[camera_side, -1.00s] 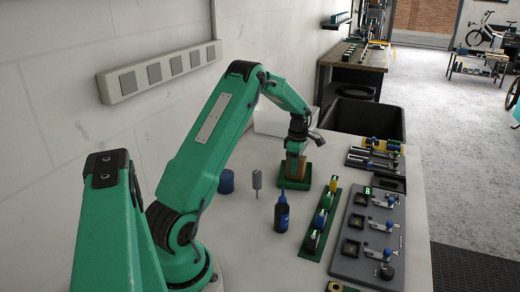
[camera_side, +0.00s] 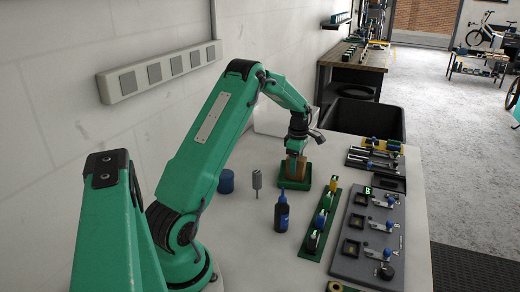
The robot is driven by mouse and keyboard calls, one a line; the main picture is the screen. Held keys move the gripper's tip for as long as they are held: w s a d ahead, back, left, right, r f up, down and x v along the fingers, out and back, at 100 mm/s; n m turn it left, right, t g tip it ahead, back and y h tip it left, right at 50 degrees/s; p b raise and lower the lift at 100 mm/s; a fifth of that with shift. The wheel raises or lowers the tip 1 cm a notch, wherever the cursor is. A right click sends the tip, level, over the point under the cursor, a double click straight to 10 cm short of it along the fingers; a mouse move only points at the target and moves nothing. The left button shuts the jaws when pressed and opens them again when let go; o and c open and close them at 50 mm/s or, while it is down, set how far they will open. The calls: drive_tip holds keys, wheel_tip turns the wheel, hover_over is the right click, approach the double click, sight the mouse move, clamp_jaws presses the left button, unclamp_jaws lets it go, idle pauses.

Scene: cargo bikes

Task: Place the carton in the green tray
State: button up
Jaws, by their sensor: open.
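The brown carton (camera_side: 299,170) stands upright in the green tray (camera_side: 290,184), in the middle of the table. My gripper (camera_side: 296,155) points down right over the carton, with its jaws open around or just above the carton's top. The jaws partly hide the carton's upper part. The tray's rim shows around the carton's base.
A dark bottle with a blue cap (camera_side: 281,213) stands in front of the tray. A small grey tool (camera_side: 257,183) and a blue cup (camera_side: 226,182) stand to the left. A green strip with coloured parts (camera_side: 320,222) and a grey fixture board (camera_side: 370,235) lie to the right. A black bin (camera_side: 368,118) is behind.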

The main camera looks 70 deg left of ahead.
wheel_tip(320, 180, up, 11)
drive_tip(key=shift+r, duration=0.15)
idle(0.4)
idle(0.5)
drive_tip(key=s+d+r+m+t, duration=0.1)
drive_tip(key=s+d+r+m, duration=0.2)
drive_tip(key=d+r+m, duration=0.5)
drive_tip(key=s+d+r+m+t, duration=0.1)
drive_tip(key=s+d+r+m, duration=0.3)
drive_tip(key=d, duration=0.7)
drive_tip(key=s+d+f+m+t, duration=0.2)
drive_tip(key=s+d+m+t, duration=0.1)
drive_tip(key=s+d+m, duration=1)
drive_tip(key=shift+s+f+m+t, duration=0.3)
drive_tip(key=shift+s+m, duration=0.7)
drive_tip(key=shift+s, duration=0.25)
